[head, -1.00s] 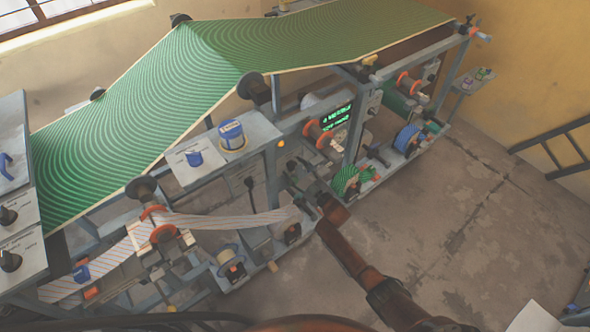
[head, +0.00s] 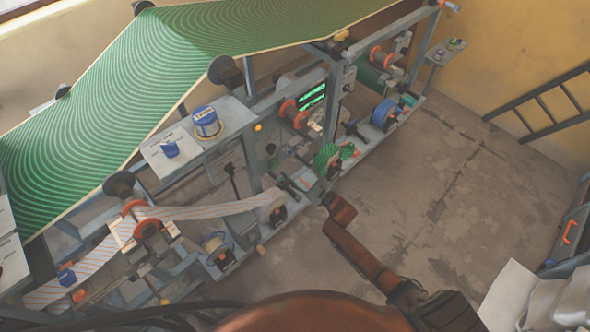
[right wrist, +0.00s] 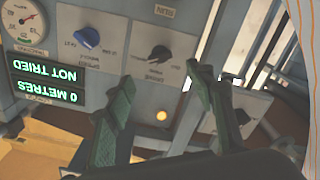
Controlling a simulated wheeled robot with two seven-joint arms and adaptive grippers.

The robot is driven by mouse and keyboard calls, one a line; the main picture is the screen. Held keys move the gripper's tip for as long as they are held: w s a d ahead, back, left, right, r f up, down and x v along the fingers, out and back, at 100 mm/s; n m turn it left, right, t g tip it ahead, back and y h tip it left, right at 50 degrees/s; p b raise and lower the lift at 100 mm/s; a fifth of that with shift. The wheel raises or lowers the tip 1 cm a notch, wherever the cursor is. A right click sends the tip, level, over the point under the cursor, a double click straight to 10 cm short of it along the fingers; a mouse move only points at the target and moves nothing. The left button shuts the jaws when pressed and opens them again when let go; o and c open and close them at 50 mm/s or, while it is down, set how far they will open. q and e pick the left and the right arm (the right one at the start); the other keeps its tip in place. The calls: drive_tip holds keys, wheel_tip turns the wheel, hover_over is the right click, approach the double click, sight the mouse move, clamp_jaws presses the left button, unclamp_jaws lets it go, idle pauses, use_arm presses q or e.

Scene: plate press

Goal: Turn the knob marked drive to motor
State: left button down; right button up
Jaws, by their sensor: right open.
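In the right wrist view a black knob (right wrist: 160,53) sits on a grey panel, with upside-down lettering beside it that seems to read drive. Which mark it points at is too small to tell. My right gripper (right wrist: 163,75) is open, its two green fingers reaching toward the panel. The knob shows between and just beyond the fingertips; I see no contact. My left gripper is not in view.
Beside the knob are a blue knob (right wrist: 87,37), a round gauge (right wrist: 22,24) and a display (right wrist: 47,85) reading NOT TRIED and 0 METRES. A lit yellow lamp (right wrist: 162,115) is near the fingers. A striped web (head: 190,213) runs left of my gripper. Floor (head: 410,200) to the right is clear.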

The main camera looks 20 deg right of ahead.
drive_tip(key=shift+s+d, duration=0.15)
drive_tip(key=shift+s, duration=0.2)
idle(0.3)
